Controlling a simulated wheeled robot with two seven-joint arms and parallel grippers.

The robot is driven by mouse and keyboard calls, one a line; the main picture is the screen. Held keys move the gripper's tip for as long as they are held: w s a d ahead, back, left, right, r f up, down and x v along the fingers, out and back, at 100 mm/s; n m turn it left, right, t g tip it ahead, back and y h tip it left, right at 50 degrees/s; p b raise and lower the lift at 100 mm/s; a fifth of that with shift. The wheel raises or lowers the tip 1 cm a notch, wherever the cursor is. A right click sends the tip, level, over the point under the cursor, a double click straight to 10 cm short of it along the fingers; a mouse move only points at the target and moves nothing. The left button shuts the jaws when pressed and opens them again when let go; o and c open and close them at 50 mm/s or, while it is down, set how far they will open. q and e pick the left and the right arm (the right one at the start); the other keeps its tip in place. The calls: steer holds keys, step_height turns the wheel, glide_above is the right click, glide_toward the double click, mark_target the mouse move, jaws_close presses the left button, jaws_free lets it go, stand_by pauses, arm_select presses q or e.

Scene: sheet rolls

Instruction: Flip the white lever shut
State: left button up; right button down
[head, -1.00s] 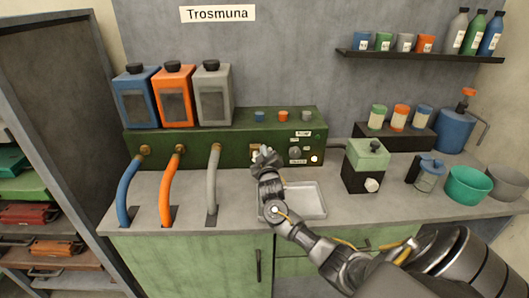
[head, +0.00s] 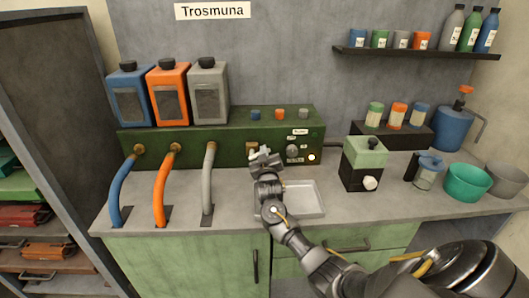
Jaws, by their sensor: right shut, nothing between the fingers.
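My right gripper (head: 264,155) is shut and empty. It is at the front of the green machine (head: 230,152), above the back left edge of a shallow grey tray (head: 305,198). I cannot make out a white lever clearly. The gripper covers part of the machine's front, where a brass-coloured fitting (head: 252,144) shows just above it. To the right of the gripper, the front carries a round dark knob (head: 292,150), small white labels and a lit round lamp (head: 311,157). My left gripper is not in view.
Blue, orange and grey tanks (head: 208,95) stand on the machine, with blue, orange and grey hoses (head: 208,180) at the left. A green-topped box (head: 365,152), a jar and bowls (head: 467,181) stand at the right. The counter between hoses and tray is clear.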

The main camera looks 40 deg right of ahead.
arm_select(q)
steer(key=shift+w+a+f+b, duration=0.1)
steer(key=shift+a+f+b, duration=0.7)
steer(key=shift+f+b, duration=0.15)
arm_select(e)
steer(key=m, duration=0.1)
steer(key=f+m, duration=0.1)
steer(key=m, duration=0.1)
steer(key=d+f+m, duration=0.1)
steer(key=m, duration=0.1)
steer(key=shift+s+g+h, duration=0.25)
steer(key=shift+g+h, duration=0.05)
steer(key=shift+h, duration=0.1)
step_height(320, 180, up, 5)
steer(key=p, duration=0.4)
arm_select(q)
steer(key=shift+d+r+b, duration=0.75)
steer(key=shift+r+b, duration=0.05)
steer(key=shift+b, duration=0.3)
arm_select(e)
steer(key=f+v, duration=0.1)
steer(key=v, duration=0.8)
steer(key=shift+s+f, duration=0.15)
steer(key=shift+f, duration=0.05)
